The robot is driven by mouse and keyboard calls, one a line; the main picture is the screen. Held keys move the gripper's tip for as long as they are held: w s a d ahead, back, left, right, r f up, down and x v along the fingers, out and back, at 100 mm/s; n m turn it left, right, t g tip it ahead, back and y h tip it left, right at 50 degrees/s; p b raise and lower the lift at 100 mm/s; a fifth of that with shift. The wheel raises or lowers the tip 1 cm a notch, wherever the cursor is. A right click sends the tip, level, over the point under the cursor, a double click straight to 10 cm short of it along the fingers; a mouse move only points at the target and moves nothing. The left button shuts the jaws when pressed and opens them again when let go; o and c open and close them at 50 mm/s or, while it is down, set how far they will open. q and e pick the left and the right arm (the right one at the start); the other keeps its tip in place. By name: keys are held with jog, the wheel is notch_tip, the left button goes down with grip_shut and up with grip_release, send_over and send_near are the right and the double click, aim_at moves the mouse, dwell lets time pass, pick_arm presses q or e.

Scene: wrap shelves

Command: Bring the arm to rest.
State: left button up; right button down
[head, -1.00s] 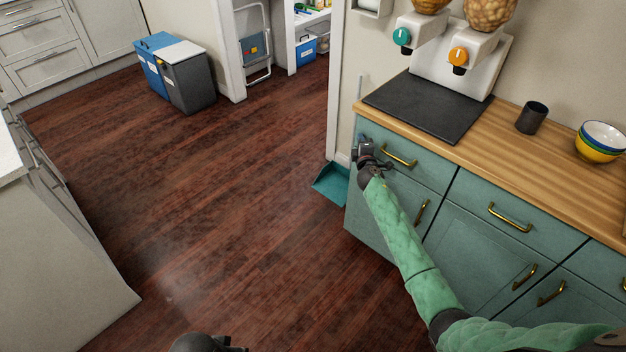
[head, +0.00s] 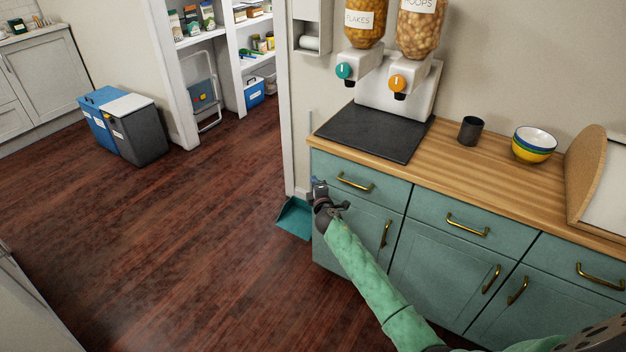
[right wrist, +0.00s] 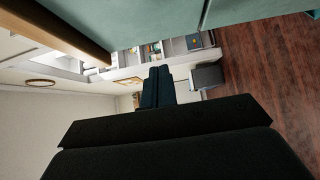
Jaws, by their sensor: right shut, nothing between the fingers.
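My right arm, in a green sleeve, reaches up from the bottom right in the head view. My right gripper (head: 318,187) is in front of the left end of the teal cabinet (head: 440,270), just left of the top left drawer's brass handle (head: 355,182). In the right wrist view its dark fingers (right wrist: 157,88) are together with nothing between them. I cannot tell from the head view whether the gripper touches the cabinet. My left gripper does not show in the head view.
The wooden counter (head: 500,185) holds a black mat (head: 372,133), two cereal dispensers, a dark cup (head: 470,130) and stacked bowls (head: 534,145). A teal dustpan (head: 295,218) is on the floor by the cabinet. Bins (head: 138,130) stand at the back left. The wooden floor between is clear.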

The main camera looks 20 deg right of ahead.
jog(key=s+r+m+g+h, duration=0.35)
jog(key=s+m+g, duration=0.35)
jog(key=s+m, duration=0.65)
jog(key=s+a+f+g+y, duration=0.15)
jog(key=s+a, duration=0.35)
jog(key=s, duration=0.6)
jog(key=s+a+g+y, duration=0.25)
jog(key=s+a, duration=0.35)
jog(key=s, duration=0.4)
jog(key=s+a+f+g+y, duration=0.1)
jog(key=s+a+g+y, duration=0.3)
jog(key=s, duration=0.7)
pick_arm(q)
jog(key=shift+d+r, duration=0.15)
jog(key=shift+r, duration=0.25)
pick_arm(e)
jog(key=s+a+f, duration=0.1)
jog(key=s+f, duration=0.2)
jog(key=s, duration=0.4)
jog(key=s+a+f, duration=0.2)
jog(key=s+f, duration=0.1)
jog(key=s, duration=0.4)
jog(key=shift+s+m+g, duration=0.25)
jog(key=shift+m+g, duration=0.05)
jog(key=shift+m, duration=0.05)
jog(key=shift+f+h, duration=0.1)
jog(key=shift+h, duration=0.15)
